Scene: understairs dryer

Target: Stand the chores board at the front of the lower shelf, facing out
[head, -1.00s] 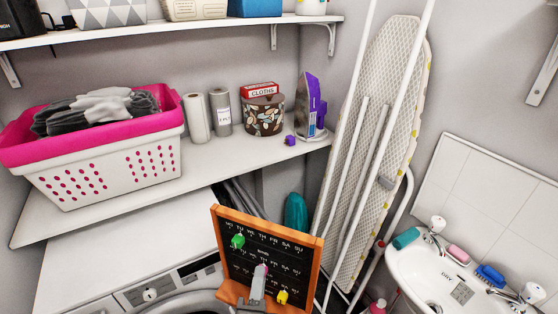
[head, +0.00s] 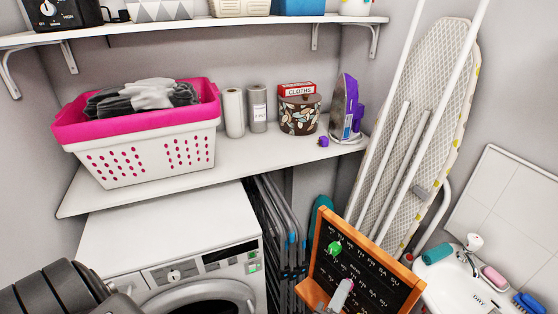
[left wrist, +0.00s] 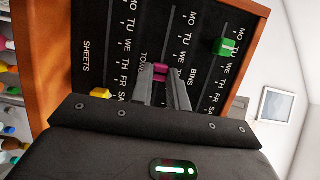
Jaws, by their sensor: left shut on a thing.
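The chores board (head: 368,264) is black with an orange wooden frame, white day letters and a green peg. In the head view it is at the lower right, tilted, its lettered face towards me and its lower part cut off. My left gripper (head: 340,293) is shut on it, low at its front. The left wrist view shows the board (left wrist: 205,15) close up, with the gripper's fingers (left wrist: 161,82) at its face beside a pink peg. The lower shelf (head: 262,160) is behind and left of the board, which is apart from it. My right gripper is not in view.
On the lower shelf are a pink-and-white basket (head: 140,140), two rolls (head: 233,112), a patterned tin (head: 299,114) and an iron (head: 346,110). Its front strip right of the basket is bare. An ironing board (head: 440,110) leans at right, by the sink (head: 465,282). The washer (head: 180,240) stands below.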

